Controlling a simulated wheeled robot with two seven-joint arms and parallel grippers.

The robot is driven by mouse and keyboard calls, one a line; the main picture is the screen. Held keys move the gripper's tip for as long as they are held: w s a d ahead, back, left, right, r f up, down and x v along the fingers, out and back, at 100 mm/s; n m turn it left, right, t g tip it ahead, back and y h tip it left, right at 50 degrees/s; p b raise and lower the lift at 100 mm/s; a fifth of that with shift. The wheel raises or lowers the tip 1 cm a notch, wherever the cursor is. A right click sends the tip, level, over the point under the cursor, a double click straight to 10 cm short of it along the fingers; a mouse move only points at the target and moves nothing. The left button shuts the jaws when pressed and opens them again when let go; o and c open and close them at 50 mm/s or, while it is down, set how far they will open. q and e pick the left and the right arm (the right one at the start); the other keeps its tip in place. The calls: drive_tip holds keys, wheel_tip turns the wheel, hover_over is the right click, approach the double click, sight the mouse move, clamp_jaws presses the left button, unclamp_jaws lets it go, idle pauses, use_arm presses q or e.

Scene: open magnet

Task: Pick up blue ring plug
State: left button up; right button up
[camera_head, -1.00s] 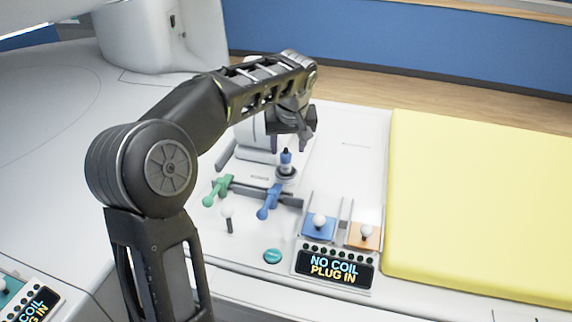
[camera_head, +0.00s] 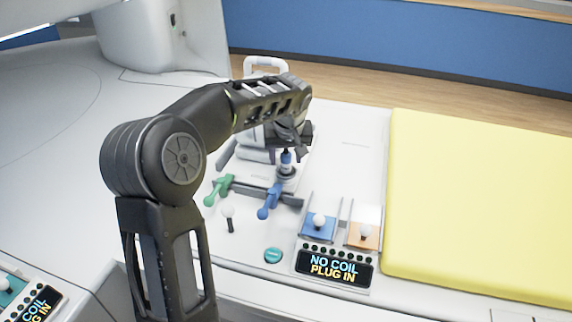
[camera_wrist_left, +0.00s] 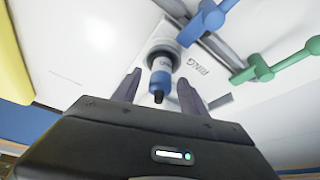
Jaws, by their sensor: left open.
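The blue ring plug (camera_head: 286,162) stands upright on the white panel in the head view, with a blue body and a dark tip. It also shows in the left wrist view (camera_wrist_left: 161,80), with its dark tip towards the gripper. My left gripper (camera_head: 292,150) is open, just above and around the plug's top. In the left wrist view the two fingers (camera_wrist_left: 158,90) lie on either side of the plug, with gaps between. The plug's base is partly hidden in the head view. My right gripper is not in view.
A blue lever (camera_head: 270,201) and a green lever (camera_head: 217,189) stand close in front of the plug. A display reading "NO COIL PLUG IN" (camera_head: 334,267) and blue and orange switches are nearer. A yellow pad (camera_head: 480,200) lies to the right.

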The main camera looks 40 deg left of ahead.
use_arm(q)
drive_tip(key=shift+c, duration=0.2)
clamp_jaws()
idle(0.4)
